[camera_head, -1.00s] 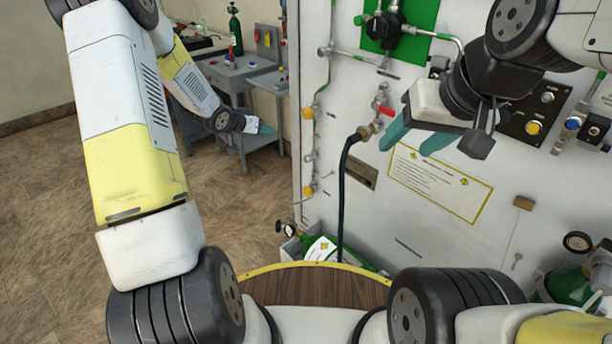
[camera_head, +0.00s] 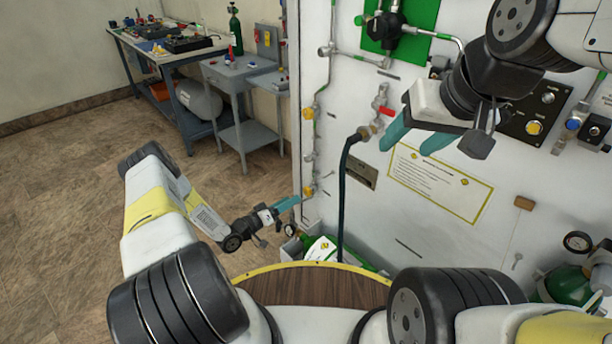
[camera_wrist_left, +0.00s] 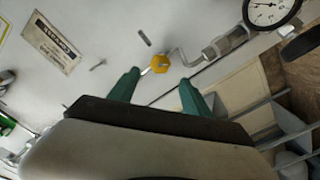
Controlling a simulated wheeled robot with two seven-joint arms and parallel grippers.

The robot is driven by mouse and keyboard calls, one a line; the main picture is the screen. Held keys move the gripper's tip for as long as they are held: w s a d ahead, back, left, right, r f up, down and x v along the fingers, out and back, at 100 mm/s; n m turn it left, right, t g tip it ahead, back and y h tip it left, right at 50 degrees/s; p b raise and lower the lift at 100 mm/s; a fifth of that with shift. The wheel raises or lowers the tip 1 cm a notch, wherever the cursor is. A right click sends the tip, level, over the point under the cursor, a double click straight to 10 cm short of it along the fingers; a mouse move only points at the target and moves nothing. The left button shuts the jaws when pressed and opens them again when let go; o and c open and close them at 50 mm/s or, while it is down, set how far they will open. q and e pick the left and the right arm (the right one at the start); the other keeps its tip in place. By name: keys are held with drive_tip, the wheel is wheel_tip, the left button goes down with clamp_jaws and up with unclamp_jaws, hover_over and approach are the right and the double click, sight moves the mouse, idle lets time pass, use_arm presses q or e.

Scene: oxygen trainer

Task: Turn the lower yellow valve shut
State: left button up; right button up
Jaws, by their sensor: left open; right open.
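The lower yellow valve (camera_head: 308,192) sits on a thin pipe low on the left edge of the white panel. In the left wrist view the yellow valve (camera_wrist_left: 160,63) shows ahead of and between the two teal fingertips, with no clear contact. My left gripper (camera_head: 288,203) is open and empty, just left of and slightly below this valve in the head view; its spread fingers (camera_wrist_left: 160,84) show in the wrist view. My right gripper (camera_head: 413,139) is open and empty in front of the panel's yellow-bordered sign.
An upper yellow valve (camera_head: 308,113) is on the same pipe. A dark hose (camera_head: 343,200) hangs from a red-handled fitting (camera_head: 387,111). A gauge (camera_wrist_left: 270,10) is close to the left gripper. A green cylinder in a crate (camera_head: 318,248) stands below. Open floor lies left.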

sight(305, 191)
use_arm(q)
drive_tip(key=x, duration=0.7)
drive_tip(key=shift+w+d, duration=0.2)
clamp_jaws()
